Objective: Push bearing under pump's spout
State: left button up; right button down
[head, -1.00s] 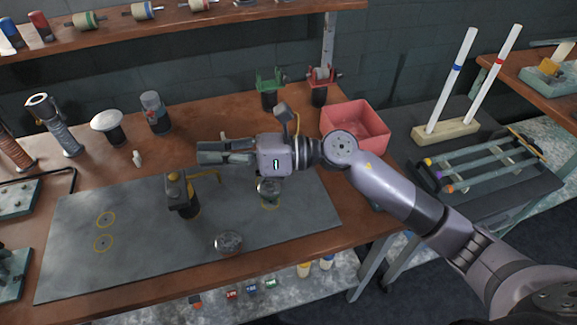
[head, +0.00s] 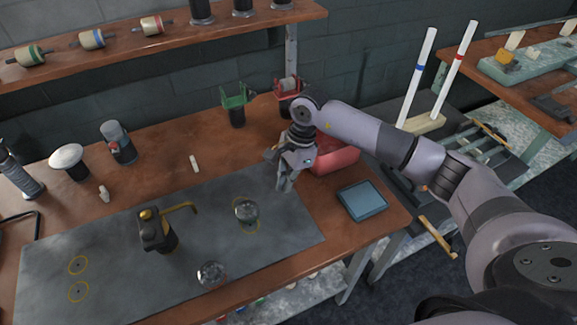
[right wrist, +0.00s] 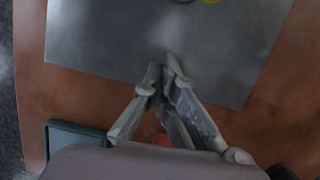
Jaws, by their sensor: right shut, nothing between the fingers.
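The pump (head: 157,232) stands upright on the grey mat, dark with a brass spout (head: 180,208) reaching right. Two shiny round things lie on the mat. One (head: 247,211) sits at a yellow ring, right of the spout's tip and apart from it. The other (head: 211,274) is near the mat's front edge. I cannot tell for sure which is the bearing. My right gripper (head: 283,188) points down over the mat's right end, shut and empty, right of both. In the right wrist view its fingertips (right wrist: 161,68) meet over bare mat. My left gripper is out of view.
The red bin (head: 335,158) is just behind my right gripper, and a blue tray (head: 362,200) lies right of it. A small white piece (head: 195,163) lies behind the mat. The mat between spout and gripper is otherwise clear.

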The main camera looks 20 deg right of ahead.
aim_at(221, 227)
jog(key=p+x, duration=0.1)
jog(key=x, duration=0.2)
jog(key=shift+a+f, duration=0.1)
jog(key=shift+a, duration=0.15)
jog(key=shift+s+a+p, duration=0.15)
jog(key=shift+a+p, duration=0.55)
jog(key=shift+a, duration=1.1)
jog(key=a+b, duration=0.2)
jog(key=a, duration=0.2)
jog(key=a+b, duration=0.2)
jog(key=a, duration=0.2)
jog(key=s+a+b, duration=0.1)
jog(key=a+b, duration=0.2)
jog(key=a, duration=0.1)
jog(key=shift+s+a+f, duration=0.1)
jog(key=shift+a+f, duration=0.05)
jog(key=shift+a, duration=0.35)
